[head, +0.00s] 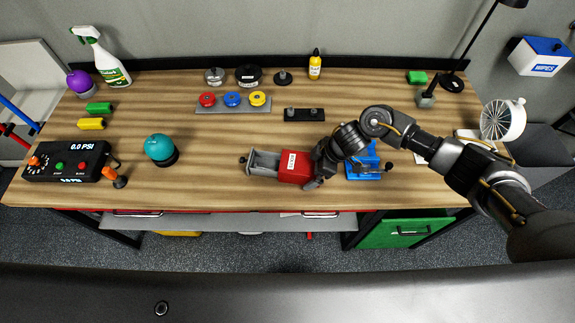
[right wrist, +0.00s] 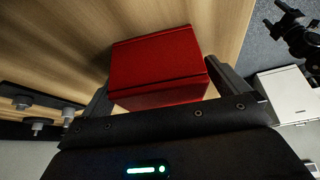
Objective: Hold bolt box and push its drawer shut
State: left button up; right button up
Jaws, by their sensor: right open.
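The bolt box (head: 297,166) is red with a white label and lies on the workbench, right of centre. Its grey drawer (head: 263,163) sticks out to the left, open, with its knob at the far left end. My right gripper (head: 317,168) is at the box's right end. In the right wrist view the red box (right wrist: 160,65) stands between the two open fingers, with no clear grip on it. The drawer is hidden there behind the box. My left gripper does not show in the head view.
A blue vise-like tool (head: 365,165) sits close beside my right gripper. Behind the box is a black plate with pegs (head: 304,114). A teal round object (head: 160,149) stands to the left, with clear bench between it and the drawer. The bench's front edge is near.

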jog(key=shift+p, duration=0.3)
dwell(0.5)
jog(key=c, duration=1)
